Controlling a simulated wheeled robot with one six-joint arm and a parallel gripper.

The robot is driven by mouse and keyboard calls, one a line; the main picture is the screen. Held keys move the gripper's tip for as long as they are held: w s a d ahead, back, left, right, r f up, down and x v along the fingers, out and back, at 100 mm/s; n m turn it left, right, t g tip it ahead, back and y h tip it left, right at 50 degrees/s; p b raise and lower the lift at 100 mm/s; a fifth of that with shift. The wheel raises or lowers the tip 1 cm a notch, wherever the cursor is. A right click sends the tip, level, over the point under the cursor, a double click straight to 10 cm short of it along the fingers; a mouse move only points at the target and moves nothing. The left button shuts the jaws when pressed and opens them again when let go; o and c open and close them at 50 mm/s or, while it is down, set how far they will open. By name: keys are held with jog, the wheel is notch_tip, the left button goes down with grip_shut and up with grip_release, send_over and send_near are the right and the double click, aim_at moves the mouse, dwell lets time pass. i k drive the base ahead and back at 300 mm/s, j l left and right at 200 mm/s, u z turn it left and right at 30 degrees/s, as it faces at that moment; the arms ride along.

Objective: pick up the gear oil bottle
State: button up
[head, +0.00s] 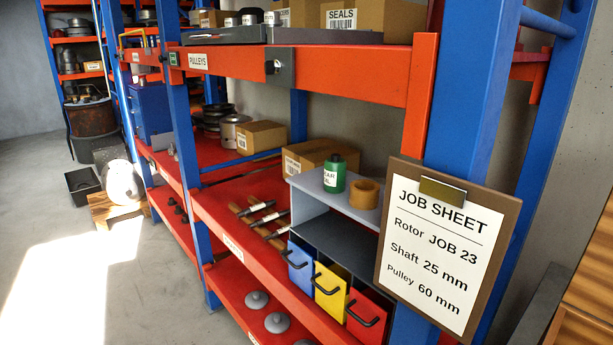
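The gear oil bottle (334,174) is green with a dark cap and a pale label; only part of the label's lettering shows. It stands upright on top of a small grey cabinet (313,190) on the red middle shelf of the blue and orange rack. My gripper is not in this view.
A brown ring-shaped roll (365,194) stands just right of the bottle. Cardboard boxes (308,156) are behind it. A job sheet clipboard (440,245) hangs on the front right post. Blue, yellow (330,290) and red drawers sit below. Open floor (90,270) lies at left.

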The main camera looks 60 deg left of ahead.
aim_at(335, 167)
jog(key=u, duration=2)
